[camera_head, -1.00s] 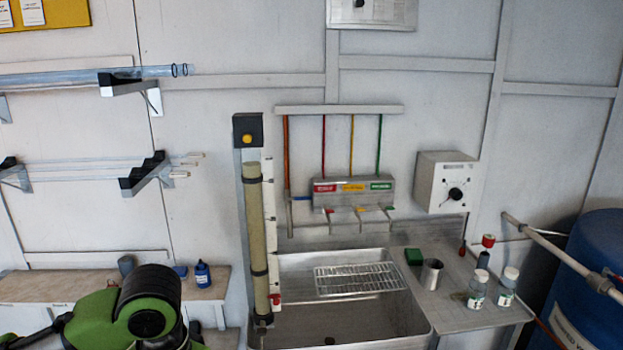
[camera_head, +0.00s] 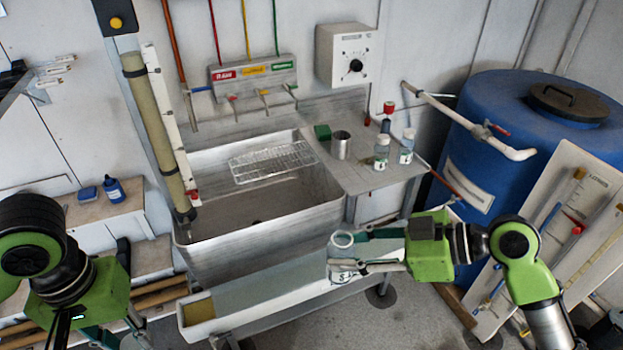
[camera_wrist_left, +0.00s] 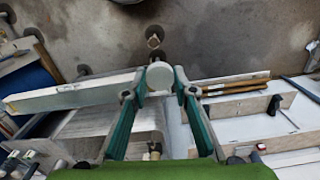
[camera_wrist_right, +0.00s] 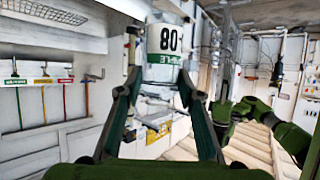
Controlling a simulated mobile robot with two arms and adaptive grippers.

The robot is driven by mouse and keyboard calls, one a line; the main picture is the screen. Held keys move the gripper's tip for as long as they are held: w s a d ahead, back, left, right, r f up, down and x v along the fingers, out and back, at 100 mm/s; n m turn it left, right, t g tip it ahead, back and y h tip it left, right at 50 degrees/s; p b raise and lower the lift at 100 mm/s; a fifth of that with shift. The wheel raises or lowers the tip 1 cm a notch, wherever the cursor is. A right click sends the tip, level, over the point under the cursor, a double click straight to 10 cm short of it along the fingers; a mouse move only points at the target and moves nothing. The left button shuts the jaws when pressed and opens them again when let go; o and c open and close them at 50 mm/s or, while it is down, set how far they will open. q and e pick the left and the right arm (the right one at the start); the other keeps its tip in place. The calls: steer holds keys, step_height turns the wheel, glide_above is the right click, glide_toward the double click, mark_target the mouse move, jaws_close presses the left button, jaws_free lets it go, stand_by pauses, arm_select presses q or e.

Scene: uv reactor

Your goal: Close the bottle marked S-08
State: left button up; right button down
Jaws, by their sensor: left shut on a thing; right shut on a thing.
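My right gripper (camera_head: 358,258) is shut on a clear bottle (camera_head: 345,272), held upright with its round mouth uncovered. In the right wrist view the bottle (camera_wrist_right: 166,48) shows "08" and a green band on its label, upside down in that picture. My left gripper (camera_wrist_left: 157,93) is shut on a small white round cap (camera_wrist_left: 160,75), seen face-on between its fingertips. In the head view my left gripper is at the lower left, mostly cut off by the frame, and its cap is not visible there. The cap and the bottle are well apart.
Two capped bottles (camera_head: 381,152) (camera_head: 406,146) and a metal cup (camera_head: 340,145) stand on the side board (camera_head: 375,181) right of the sink (camera_head: 262,205). A white trough (camera_head: 262,282) runs below the sink. A blue barrel (camera_head: 490,140) and a leaning board (camera_head: 560,240) are at the right.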

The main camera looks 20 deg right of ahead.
steer(key=w+a+f+n+g+y, duration=0.2)
steer(key=a+n+g, duration=0.6)
steer(key=a, duration=0.6)
steer(key=shift+g, duration=0.3)
arm_select(q)
steer(key=w+d+r+m, duration=0.3)
steer(key=d+r, duration=0.4)
steer(key=d, duration=0.4)
steer(key=w+d+r+m, duration=0.2)
steer(key=d+r, duration=0.5)
steer(key=d, duration=0.4)
steer(key=shift+w+d+r+m, duration=0.25)
steer(key=shift+w+m, duration=0.15)
steer(key=shift+w, duration=0.05)
steer(key=shift+a, duration=0.1)
steer(key=shift+f, duration=2.05)
